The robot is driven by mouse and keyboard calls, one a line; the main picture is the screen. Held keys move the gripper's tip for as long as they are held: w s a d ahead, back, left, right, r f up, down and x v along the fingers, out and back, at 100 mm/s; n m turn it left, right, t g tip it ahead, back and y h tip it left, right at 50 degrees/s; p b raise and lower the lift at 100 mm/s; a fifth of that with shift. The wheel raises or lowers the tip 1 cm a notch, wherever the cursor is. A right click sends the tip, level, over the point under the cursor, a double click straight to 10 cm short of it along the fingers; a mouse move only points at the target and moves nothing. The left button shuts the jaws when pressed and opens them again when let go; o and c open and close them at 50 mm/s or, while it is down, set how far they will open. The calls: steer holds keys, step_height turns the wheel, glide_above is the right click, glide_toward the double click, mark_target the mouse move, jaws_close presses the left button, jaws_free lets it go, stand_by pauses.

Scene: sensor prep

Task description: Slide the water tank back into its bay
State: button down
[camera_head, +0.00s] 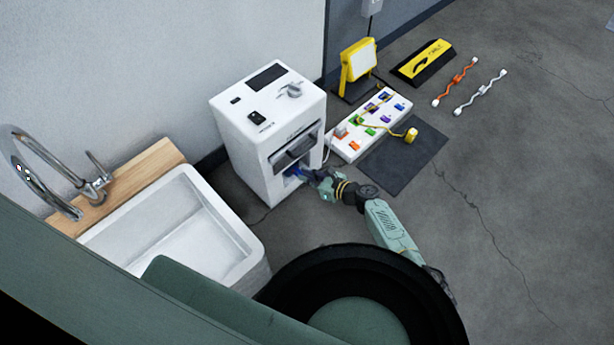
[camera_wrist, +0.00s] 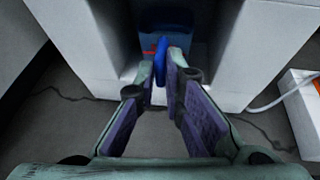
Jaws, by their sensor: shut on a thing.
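The white appliance (camera_head: 240,145) stands on the floor against the wall, with its bay low in the front. The blue water tank (camera_head: 292,171) shows at that opening, partly hidden by my gripper. In the wrist view the tank (camera_wrist: 178,17) sits between the bay's white side walls, and its blue handle (camera_wrist: 161,50) points toward me. My gripper (camera_head: 309,175) is at the bay mouth. In the wrist view its fingers (camera_wrist: 160,72) are shut on the handle, one on each side. How deep the tank sits is hard to tell.
A white sink (camera_head: 240,255) stands left of the appliance. To the right are a power strip (camera_head: 345,150), a dark mat (camera_head: 425,150), a yellow lamp (camera_head: 346,65) and a yellow-black block (camera_head: 424,60). A white cable (camera_wrist: 270,101) runs beside the appliance. Floor to the right is open.

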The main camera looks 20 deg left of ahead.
steer(key=shift+f+b, duration=0.75)
steer(key=shift+b, duration=0.1)
stand_by(0.4)
steer(key=c, duration=1.6)
jaws_free()
